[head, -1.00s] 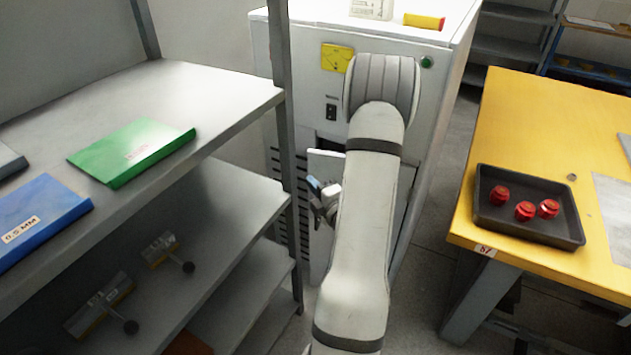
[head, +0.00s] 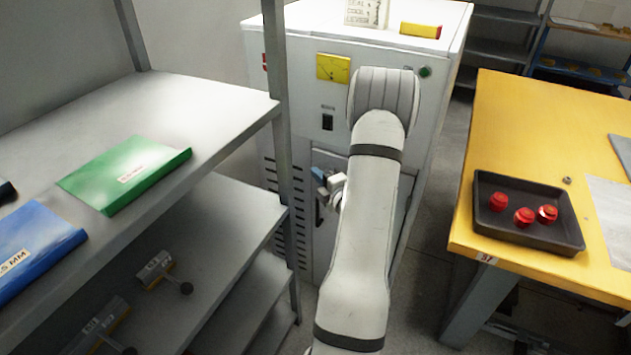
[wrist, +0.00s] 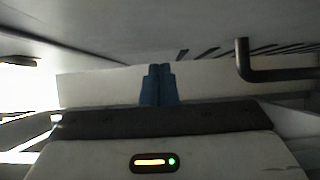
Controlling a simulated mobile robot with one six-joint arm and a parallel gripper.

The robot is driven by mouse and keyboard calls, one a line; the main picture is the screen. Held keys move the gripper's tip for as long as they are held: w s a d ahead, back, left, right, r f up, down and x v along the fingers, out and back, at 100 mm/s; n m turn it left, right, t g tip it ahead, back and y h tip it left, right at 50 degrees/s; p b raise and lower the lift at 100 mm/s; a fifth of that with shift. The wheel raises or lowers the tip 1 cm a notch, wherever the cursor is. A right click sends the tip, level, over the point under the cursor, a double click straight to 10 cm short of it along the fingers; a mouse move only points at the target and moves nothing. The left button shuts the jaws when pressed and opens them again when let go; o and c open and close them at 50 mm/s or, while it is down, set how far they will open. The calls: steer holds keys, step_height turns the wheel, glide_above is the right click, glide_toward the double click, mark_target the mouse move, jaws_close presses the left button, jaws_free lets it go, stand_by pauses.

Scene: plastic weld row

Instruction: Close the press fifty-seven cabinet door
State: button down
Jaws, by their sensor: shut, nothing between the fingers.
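The press cabinet (head: 300,120) is a pale grey box behind my arm. Its lower front door (head: 327,245) looks flush or nearly flush with the front; my arm hides much of it, so I cannot tell if it is fully shut. A dark handle (head: 319,212) is on the door's left part. My gripper (head: 318,175) is shut and empty at the door's upper left, just above the handle. In the wrist view the blue fingertips (wrist: 159,84) are together against a pale surface, touching or very near it. The dark bent handle (wrist: 270,72) is to their right.
A grey shelf rack (head: 190,98) with green (head: 125,175) and blue (head: 35,250) binders stands close on the left. A yellow table (head: 530,130) with a black tray (head: 528,236) of red parts is on the right. A floor gap lies between cabinet and table.

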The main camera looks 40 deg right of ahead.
steer(key=shift+w+d+r, duration=0.1)
steer(key=shift+w+d, duration=0.45)
steer(key=shift+d, duration=0.05)
steer(key=shift+s+d, duration=0.15)
steer(key=s+a+p, duration=0.1)
steer(key=s+a, duration=0.6)
steer(key=s, duration=0.4)
steer(key=shift+s, duration=0.15)
